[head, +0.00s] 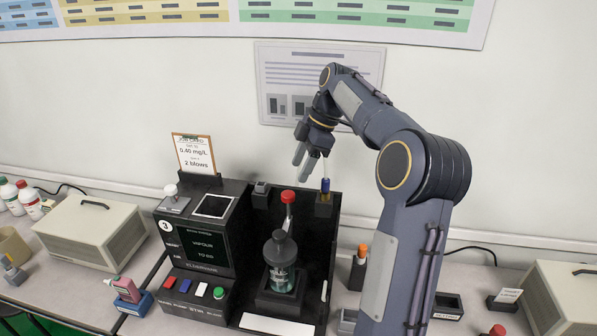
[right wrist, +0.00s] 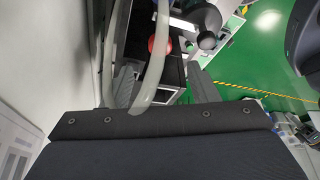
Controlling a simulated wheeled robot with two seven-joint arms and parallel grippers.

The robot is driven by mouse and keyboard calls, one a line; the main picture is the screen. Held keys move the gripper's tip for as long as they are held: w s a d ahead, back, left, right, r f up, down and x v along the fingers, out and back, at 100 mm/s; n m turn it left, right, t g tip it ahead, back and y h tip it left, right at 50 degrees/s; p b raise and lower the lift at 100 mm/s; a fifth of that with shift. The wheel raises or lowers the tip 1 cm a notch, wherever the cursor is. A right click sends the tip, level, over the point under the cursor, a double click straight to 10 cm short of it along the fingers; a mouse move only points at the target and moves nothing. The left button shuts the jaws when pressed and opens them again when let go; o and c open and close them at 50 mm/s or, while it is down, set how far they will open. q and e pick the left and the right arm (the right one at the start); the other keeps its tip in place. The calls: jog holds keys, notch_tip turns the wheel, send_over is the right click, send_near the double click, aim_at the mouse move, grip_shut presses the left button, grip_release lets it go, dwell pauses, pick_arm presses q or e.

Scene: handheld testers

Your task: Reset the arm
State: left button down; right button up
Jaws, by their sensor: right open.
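My right gripper (head: 304,166) hangs open above the back of the black tester station (head: 335,225), its fingers pointing down. A thin pale tube (head: 325,168) stands just right of the fingers, rising from a blue-collared holder. In the right wrist view the open gripper (right wrist: 163,88) shows a finger on each side, with a pale curved tube (right wrist: 157,70) between them in the picture; I cannot tell whether it touches either finger. A red knob (head: 288,197) and a dark-capped bottle (head: 281,250) stand in the station below. My left gripper is out of view.
A black tester (head: 208,240) with a screen and colored buttons stands left of the bottle. A clipboard sign (head: 194,153) stands behind it. Beige boxes (head: 90,235) stand at both sides. The wall is close behind the gripper.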

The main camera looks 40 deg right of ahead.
dwell(0.5)
jog(key=s+a+r+m+t, duration=0.1)
jog(key=s+a+r+m, duration=0.1)
jog(key=s+a+m, duration=0.35)
jog(key=s+a+f+m+t, duration=0.1)
jog(key=s+a+f+m, duration=0.3)
jog(key=s+a, duration=0.5)
jog(key=s+a+f+m+t, duration=0.1)
jog(key=s+a+f+m, duration=0.3)
jog(key=s+a+f, duration=0.3)
jog(key=s+a, duration=0.2)
jog(key=shift+s+m+t, duration=0.3)
jog(key=shift+s+m, duration=0.05)
jog(key=shift+s, duration=0.05)
